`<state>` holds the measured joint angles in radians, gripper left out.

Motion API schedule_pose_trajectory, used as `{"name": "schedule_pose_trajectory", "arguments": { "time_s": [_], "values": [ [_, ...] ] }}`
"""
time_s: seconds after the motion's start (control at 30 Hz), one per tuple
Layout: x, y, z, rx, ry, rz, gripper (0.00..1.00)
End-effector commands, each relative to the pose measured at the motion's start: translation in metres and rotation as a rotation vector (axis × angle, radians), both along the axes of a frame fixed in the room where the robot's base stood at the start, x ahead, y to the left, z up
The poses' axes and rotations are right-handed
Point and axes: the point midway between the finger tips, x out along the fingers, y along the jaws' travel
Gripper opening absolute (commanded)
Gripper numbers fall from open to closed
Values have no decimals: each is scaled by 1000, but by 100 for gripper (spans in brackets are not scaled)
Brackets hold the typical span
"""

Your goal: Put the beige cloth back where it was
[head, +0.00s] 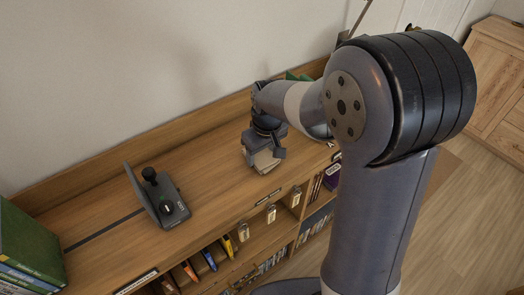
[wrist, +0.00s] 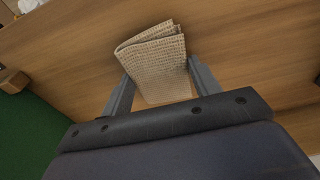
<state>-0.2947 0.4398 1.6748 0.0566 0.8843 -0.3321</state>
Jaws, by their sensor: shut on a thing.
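The beige cloth (wrist: 156,62) is a folded, woven-textured piece that stands out between my gripper's fingers in the wrist view. My gripper (wrist: 157,85) is shut on it, with one finger on each side. In the head view my gripper (head: 263,150) points down over the wooden shelf top (head: 215,165), and a pale bit of the cloth (head: 265,161) shows below it. I cannot tell whether the cloth touches the shelf top.
A dark stand with a black knob (head: 158,197) is on the shelf top to the left. Green books (head: 28,243) stand at the far left. Colourful cases (head: 208,259) fill compartments below. A green thing (wrist: 35,135) is close at the left in the wrist view. Bare wood lies between the stand and my gripper.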

Motion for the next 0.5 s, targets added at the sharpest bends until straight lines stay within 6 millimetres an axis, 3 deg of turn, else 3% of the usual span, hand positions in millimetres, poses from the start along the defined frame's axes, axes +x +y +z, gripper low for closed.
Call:
{"name": "schedule_pose_trajectory", "arguments": {
  "time_s": [0.37,0.4,0.5],
  "values": [
    [0,0,-6,1,-1,0,40],
    [0,0,-6,1,-1,0,59],
    [0,0,-5,1,-1,0,68]
  ]
}}
